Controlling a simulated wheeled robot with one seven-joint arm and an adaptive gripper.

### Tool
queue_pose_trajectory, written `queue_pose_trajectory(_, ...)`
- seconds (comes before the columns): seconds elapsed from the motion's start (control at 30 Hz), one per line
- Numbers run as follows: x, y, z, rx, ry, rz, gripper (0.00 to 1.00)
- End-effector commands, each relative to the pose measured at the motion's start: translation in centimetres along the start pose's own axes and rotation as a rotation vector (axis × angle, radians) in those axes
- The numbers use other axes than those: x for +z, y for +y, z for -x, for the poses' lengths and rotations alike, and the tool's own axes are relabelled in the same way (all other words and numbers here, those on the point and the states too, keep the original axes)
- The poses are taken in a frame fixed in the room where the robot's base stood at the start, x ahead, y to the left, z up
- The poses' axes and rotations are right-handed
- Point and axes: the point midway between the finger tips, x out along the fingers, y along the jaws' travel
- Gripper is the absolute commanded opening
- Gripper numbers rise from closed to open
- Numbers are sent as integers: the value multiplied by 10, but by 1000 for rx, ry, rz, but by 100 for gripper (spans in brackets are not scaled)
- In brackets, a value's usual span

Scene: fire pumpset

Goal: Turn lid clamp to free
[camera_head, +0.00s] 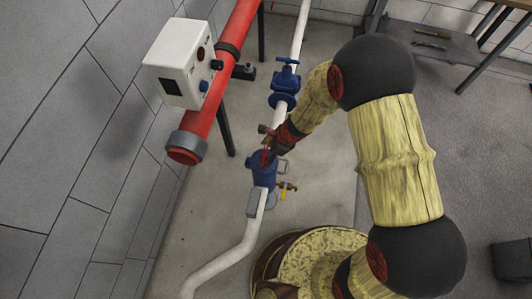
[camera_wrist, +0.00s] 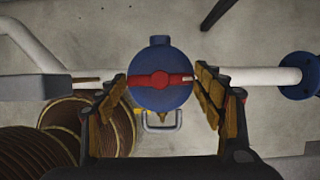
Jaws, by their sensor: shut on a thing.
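In the head view my gripper (camera_head: 267,146) reaches down to the blue fitting (camera_head: 264,173), set in the white pipe. The fingers partly hide the clamp there.
A blue handwheel valve (camera_head: 285,80) stands farther up the white pipe (camera_head: 240,243). A brass tap (camera_head: 288,187) is beside the fitting. A red pipe (camera_head: 222,82) and a white control box (camera_head: 179,62) are on the left. Open floor lies to the right.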

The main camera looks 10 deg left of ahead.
Motion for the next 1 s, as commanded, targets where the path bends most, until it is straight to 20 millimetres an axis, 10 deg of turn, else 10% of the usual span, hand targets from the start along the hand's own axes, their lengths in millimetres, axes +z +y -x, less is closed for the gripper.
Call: queue_pose_trajectory(1.0,3,-6,1,313,1,762,43)
